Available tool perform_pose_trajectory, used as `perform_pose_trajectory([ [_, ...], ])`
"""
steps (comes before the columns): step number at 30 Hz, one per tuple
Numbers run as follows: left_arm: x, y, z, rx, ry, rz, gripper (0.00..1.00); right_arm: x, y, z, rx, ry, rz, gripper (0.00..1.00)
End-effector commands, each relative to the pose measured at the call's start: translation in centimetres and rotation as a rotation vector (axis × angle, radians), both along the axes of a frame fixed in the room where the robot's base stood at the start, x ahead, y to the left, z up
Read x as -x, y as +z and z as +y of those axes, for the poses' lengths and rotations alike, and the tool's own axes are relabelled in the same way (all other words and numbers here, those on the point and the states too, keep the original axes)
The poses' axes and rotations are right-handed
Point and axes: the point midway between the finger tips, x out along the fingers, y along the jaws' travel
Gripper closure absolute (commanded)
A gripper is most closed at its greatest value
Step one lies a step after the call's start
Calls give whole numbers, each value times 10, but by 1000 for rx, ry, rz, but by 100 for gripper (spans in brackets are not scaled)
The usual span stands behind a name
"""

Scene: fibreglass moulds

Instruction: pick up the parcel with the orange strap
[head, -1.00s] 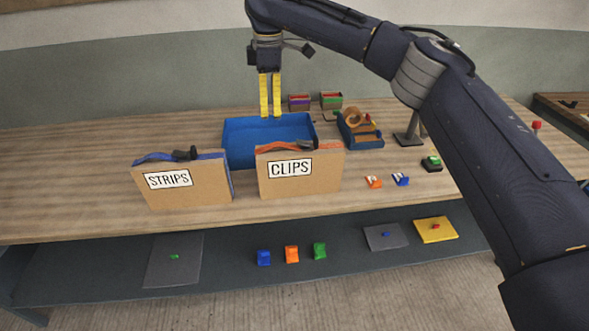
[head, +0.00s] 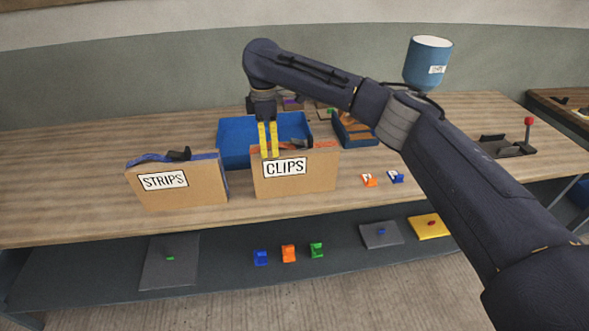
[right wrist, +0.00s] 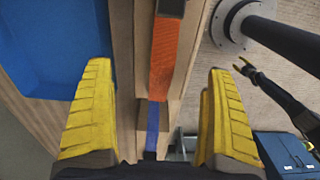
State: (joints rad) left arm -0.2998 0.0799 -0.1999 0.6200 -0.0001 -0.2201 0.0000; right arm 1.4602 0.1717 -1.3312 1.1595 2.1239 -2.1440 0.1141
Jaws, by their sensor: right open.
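The parcel with the orange strap (head: 312,146) is a brown box labelled CLIPS (head: 295,180), upright on the table. My right gripper (head: 269,155) is open and points down at the left part of this parcel's top; its tips overlap the upper edge in the head view. In the right wrist view the orange strap (right wrist: 165,60) runs between the two yellow fingers (right wrist: 159,112), with nothing held. Whether the fingers touch the parcel cannot be told. My left gripper (right wrist: 244,68) shows small in the right wrist view, its opening unclear.
A STRIPS parcel (head: 190,190) with a blue strap stands close on the left. A blue tray (head: 232,160) lies behind both. Table between the parcels and the front edge is clear.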

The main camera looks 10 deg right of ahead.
Motion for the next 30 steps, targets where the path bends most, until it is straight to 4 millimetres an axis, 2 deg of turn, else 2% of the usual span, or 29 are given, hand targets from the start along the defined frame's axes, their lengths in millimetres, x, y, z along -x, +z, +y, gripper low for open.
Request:
perform_pose_trajectory([
  [4, 0, 0, 0, 0, 0, 0, 56, 0, -7, 0, -1, 0, 0, 11],
  [15, 0, 0, 0, 0, 0, 0, 56, 1, -48, 0, -1, -1, 1, 11],
  [26, 0, 0, 0, 0, 0, -1, 56, 1, -53, -1, 0, -1, -1, 11],
  [30, 0, 0, 0, 0, 0, -1, 56, 1, -53, -1, 0, -1, -1, 25],
])
